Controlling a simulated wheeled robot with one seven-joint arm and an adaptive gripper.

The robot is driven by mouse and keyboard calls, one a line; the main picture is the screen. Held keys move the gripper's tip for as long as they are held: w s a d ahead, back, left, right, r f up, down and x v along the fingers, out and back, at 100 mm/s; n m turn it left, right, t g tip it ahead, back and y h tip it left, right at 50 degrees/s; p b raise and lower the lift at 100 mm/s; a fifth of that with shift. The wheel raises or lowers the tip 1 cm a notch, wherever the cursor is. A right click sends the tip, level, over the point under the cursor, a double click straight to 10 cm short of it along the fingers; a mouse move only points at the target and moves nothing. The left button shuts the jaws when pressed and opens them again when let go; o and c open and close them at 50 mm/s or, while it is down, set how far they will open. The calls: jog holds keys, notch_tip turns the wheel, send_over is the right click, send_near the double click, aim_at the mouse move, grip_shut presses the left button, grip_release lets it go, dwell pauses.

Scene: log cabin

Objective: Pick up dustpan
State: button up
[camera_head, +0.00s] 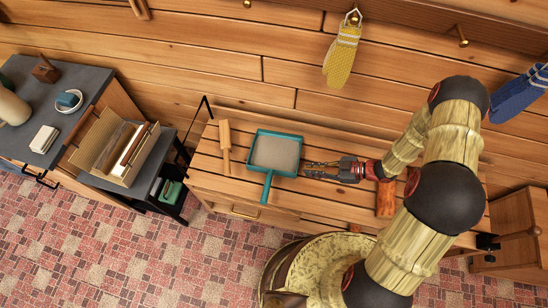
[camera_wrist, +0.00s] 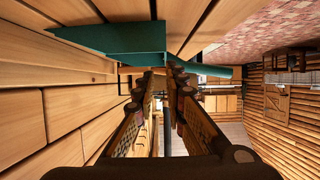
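The dustpan (camera_head: 252,150) is teal with a grey inside and lies on the slatted wooden bench, its handle (camera_head: 266,188) pointing to the front. My gripper (camera_head: 304,169) is just right of the pan, pointing left at its right edge. In the wrist view the dustpan (camera_wrist: 115,40) shows as a teal shape across the upper left, beyond the fingertips, with the handle (camera_wrist: 208,70) to the right. My gripper's fingers (camera_wrist: 162,74) stand apart with an empty gap between them. I cannot tell whether a fingertip touches the pan.
An orange-brown block (camera_head: 386,198) lies under my arm. A crate (camera_head: 115,148) stands on a dark side table at left. A yellow mitt (camera_head: 342,58) hangs on the wall.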

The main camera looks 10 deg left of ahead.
jog(key=shift+y, duration=0.3)
jog(key=x, duration=0.2)
jog(key=b+x, duration=0.1)
jog(key=x, duration=0.1)
jog(key=s+b+x, duration=0.1)
jog(key=x, duration=0.2)
jog(key=shift+s+f, duration=0.15)
jog(key=b+x, duration=0.1)
jog(key=x, duration=0.1)
jog(key=b+x, duration=0.2)
jog(key=shift+a+f, duration=0.2)
jog(key=shift+f, duration=0.35)
jog(key=shift+w+a, duration=0.2)
jog(key=shift+a, duration=0.15)
jog(key=shift+c, duration=0.5)
grip_shut()
jog(key=shift+r, duration=0.15)
